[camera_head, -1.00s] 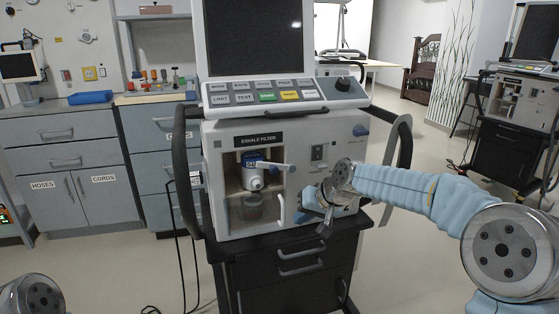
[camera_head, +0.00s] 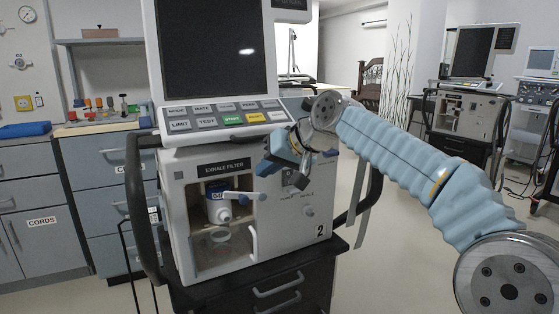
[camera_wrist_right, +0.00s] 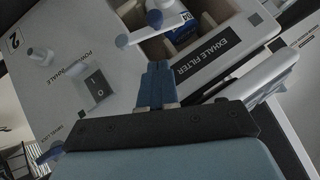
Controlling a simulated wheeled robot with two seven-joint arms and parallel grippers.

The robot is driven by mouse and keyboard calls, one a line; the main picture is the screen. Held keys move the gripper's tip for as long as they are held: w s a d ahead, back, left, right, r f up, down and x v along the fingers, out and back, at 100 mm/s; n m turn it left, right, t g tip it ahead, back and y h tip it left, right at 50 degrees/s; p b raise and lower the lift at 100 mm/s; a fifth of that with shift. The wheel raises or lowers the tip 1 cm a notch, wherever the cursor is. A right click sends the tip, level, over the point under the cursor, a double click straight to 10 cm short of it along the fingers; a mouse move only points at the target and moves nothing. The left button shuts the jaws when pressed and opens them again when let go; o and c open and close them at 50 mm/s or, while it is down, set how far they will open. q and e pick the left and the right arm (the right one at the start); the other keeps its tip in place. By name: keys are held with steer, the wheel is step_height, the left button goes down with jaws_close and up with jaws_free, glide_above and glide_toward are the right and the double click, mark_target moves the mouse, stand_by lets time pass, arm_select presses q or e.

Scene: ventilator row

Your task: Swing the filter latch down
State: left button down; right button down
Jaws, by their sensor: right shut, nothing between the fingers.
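The exhale filter (camera_head: 217,212), white and blue, sits in the open bay of the ventilator front (camera_head: 285,235). Its latch (camera_head: 243,197) is a light lever with a blue-grey end, sticking out roughly level to the right. In the right wrist view the latch (camera_wrist_right: 137,37) lies just beyond my fingertips, and the filter's blue label (camera_wrist_right: 182,33) is partly visible. My right gripper (camera_head: 272,165) is shut and empty, up and to the right of the latch end, in front of the panel. A small gap seems to separate them. My left gripper is out of view.
The bay door's white handle (camera_head: 252,243) stands at the bay's right edge. The button panel (camera_head: 225,117) overhangs above my right gripper. Dark side rails (camera_head: 143,215) flank the ventilator. A drawer cart (camera_head: 275,300) is below it. More ventilators stand at the right.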

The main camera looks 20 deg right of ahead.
mark_target(244, 197)
steer(key=f, duration=0.1)
steer(key=a+f, duration=0.1)
steer(key=f, duration=0.1)
steer(key=w+a+f+b, duration=0.1)
steer(key=shift+w+a+f, duration=0.1)
steer(key=shift+f, duration=0.05)
steer(key=shift+a+f, duration=0.15)
steer(key=shift+f, duration=0.05)
steer(key=shift+a+f, duration=0.1)
steer(key=shift+a+f, duration=0.6)
